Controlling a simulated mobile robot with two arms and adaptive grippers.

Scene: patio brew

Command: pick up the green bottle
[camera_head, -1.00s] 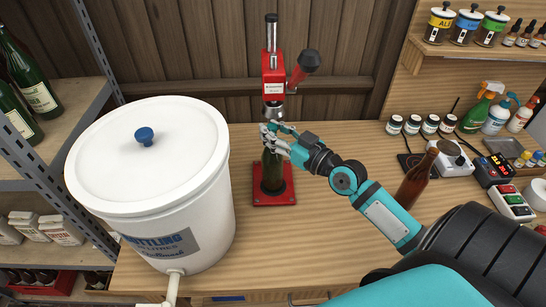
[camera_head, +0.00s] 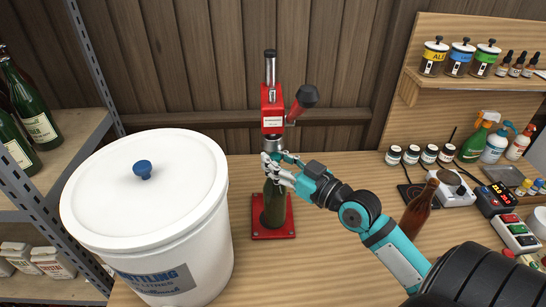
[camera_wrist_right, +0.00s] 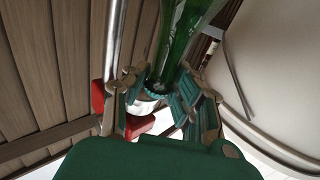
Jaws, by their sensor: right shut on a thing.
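The green bottle (camera_head: 273,208) stands upright on the red base (camera_head: 288,229) of the bench capper, under the capper's red head (camera_head: 272,108). My right gripper (camera_head: 272,166) is shut on the bottle's neck, just below the capper's bell. In the right wrist view the fingers (camera_wrist_right: 165,100) sit on both sides of the green bottle (camera_wrist_right: 185,35), near a ribbed ring at its end. The fingers hide part of the neck in the head view. My left gripper is in neither view.
A large white bucket (camera_head: 150,215) with a lid and blue knob stands close on the left. A brown bottle (camera_head: 420,208) stands right of my right forearm. Jars (camera_head: 428,154), spray bottles and a scale crowd the right side. More green bottles (camera_head: 38,118) stand on the left shelf.

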